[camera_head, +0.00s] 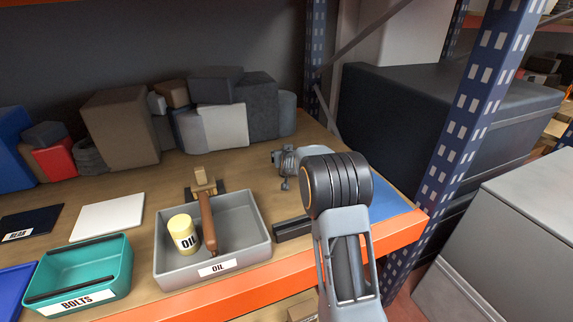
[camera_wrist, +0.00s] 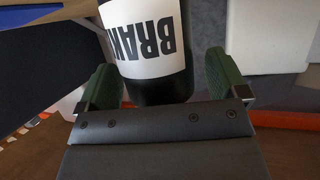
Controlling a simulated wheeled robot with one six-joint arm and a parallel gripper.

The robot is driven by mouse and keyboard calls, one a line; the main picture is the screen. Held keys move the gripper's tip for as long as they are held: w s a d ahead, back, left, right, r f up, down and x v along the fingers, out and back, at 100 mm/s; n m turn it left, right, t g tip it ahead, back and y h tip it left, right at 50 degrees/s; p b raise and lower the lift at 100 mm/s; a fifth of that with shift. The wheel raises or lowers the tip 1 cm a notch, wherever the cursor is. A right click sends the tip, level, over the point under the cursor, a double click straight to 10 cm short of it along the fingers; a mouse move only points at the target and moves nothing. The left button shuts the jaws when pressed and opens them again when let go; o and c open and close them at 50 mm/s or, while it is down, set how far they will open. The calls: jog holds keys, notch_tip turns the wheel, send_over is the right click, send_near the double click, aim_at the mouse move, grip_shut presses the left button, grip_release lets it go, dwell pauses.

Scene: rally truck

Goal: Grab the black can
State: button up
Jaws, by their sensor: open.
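The black can (camera_wrist: 160,90) shows in the wrist view, with a white label reading "BRAK" and the rest cut off. Its top end runs out of the picture. My gripper (camera_wrist: 161,62) is open, with one green finger pad on each side of the can. A gap shows between the can and the right finger; the left finger looks close, and I cannot tell if it touches. In the head view my arm stands at the right end of the shelf, and I cannot make out the can or the fingers there.
A grey tray (camera_head: 262,248) labelled OIL holds a yellow can (camera_head: 183,232) and a brown-handled tool (camera_head: 207,222). A teal bin (camera_head: 118,270) labelled BOLTS stands left. A grey metal part (camera_head: 287,160) lies beside my arm. A blue rack post (camera_head: 455,150) rises at right.

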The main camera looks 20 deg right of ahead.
jog(key=shift+r, duration=0.1)
jog(key=c, duration=1.2)
